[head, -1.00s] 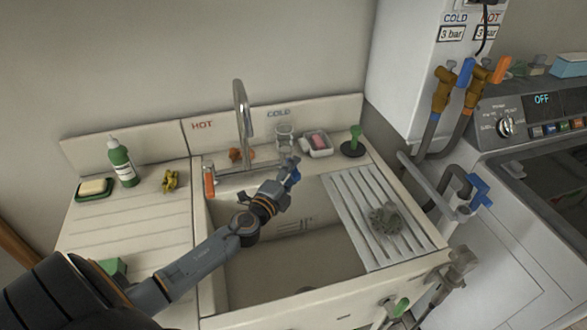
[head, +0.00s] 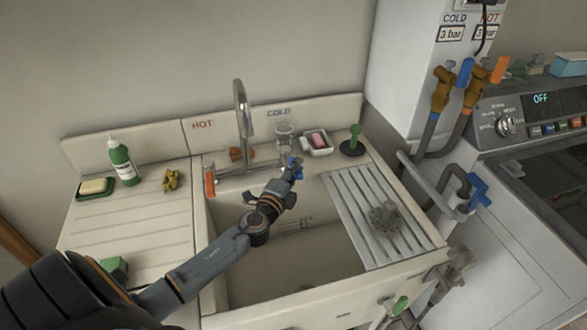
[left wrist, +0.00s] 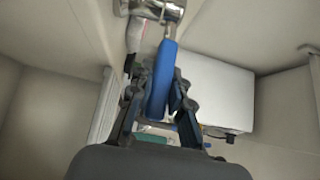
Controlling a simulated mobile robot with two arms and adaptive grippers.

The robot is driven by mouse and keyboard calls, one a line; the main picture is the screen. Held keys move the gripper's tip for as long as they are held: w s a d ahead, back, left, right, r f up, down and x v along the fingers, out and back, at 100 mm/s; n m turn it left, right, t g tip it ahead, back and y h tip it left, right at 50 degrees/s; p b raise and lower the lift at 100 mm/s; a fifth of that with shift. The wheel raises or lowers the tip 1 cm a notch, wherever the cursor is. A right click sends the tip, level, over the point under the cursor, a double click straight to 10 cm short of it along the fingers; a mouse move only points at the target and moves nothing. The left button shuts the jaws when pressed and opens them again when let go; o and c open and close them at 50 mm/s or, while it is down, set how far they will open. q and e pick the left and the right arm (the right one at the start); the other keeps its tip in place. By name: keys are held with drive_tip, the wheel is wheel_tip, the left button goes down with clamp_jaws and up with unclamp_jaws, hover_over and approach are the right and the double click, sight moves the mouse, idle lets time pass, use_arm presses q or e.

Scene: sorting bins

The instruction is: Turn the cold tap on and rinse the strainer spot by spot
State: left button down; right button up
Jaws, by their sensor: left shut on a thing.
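The blue cold tap lever (head: 299,173) is at the right end of the chrome mixer tap (head: 241,120), under the COLD label. My left gripper (head: 291,175) reaches over the basin to it. In the left wrist view the blue lever (left wrist: 161,78) lies between the fingers of my left gripper (left wrist: 158,98), which are shut on it. No water stream can be made out at the spout. The strainer (head: 386,219), grey and round, lies on the ribbed drainer (head: 344,202) at the right of the sink. My right gripper is not in view.
The orange hot lever (head: 210,181) is at the tap's left end. A glass jar (head: 285,134), a dish with pink soap (head: 317,143) and a green-handled plunger (head: 353,142) stand behind the sink. A green bottle (head: 122,162) stands left. The basin (head: 270,275) looks empty.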

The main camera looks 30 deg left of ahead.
use_arm(q)
drive_tip(key=shift+w+d+n+y, duration=0.3)
drive_tip(key=shift+n+y, duration=0.2)
drive_tip(key=shift+y, duration=0.2)
drive_tip(key=shift+w+d+n+g+y, duration=0.1)
drive_tip(key=shift+w+n+g+y, duration=0.2)
drive_tip(key=shift+y, duration=0.25)
drive_tip(key=shift+w+n+g+y, duration=0.1)
drive_tip(key=shift+w+n+y, duration=0.05)
drive_tip(key=shift+n+y, duration=0.35)
drive_tip(key=c, duration=1.2)
unclamp_jaws()
drive_tip(key=shift+s, duration=0.1)
drive_tip(key=v, duration=1.2)
